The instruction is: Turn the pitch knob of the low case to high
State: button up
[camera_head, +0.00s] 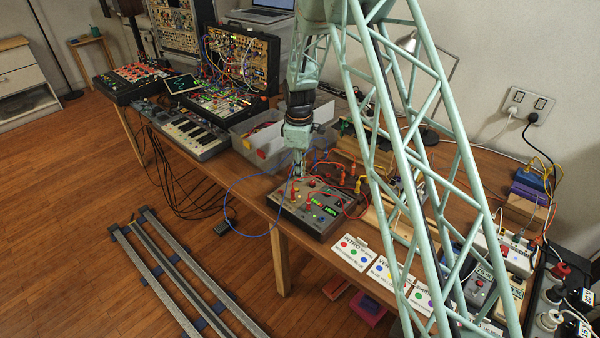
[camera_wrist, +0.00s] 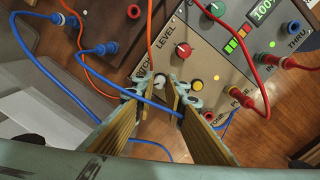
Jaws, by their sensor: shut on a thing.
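The low case (camera_head: 316,216) is a grey panel box on the workbench, with cables, small buttons and a green display. In the wrist view its panel (camera_wrist: 213,52) shows a red LEVEL knob (camera_wrist: 183,50) and a label, partly covered, beside my fingers. My gripper (camera_head: 298,174) points down at the case's left part. In the wrist view my gripper (camera_wrist: 160,90) has its fingertips close around a small knob at the panel's edge, mostly hidden by the fingers. I cannot read where its pointer stands.
A blue cable (camera_wrist: 150,103) crosses over my fingers, and red cables (camera_wrist: 262,88) plug in at the right. A yellow button (camera_wrist: 197,85) sits beside the right fingertip. Cards (camera_head: 350,247) lie in front of the case; a grey bin (camera_head: 258,140) stands behind left.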

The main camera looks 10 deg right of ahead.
jog(key=m, duration=1.4)
jog(key=shift+w, duration=0.1)
jog(key=m, duration=0.5)
jog(key=shift+g, duration=0.3)
jog(key=m, duration=0.4)
jog(key=shift+d+m, duration=0.1)
jog(key=shift+m, duration=0.2)
jog(key=m, duration=0.4)
jog(key=shift+m, duration=0.3)
jog(key=m, duration=0.4)
jog(key=shift+m, duration=0.4)
jog(key=shift+m+p, duration=0.55)
jog(key=shift+m, duration=1.95)
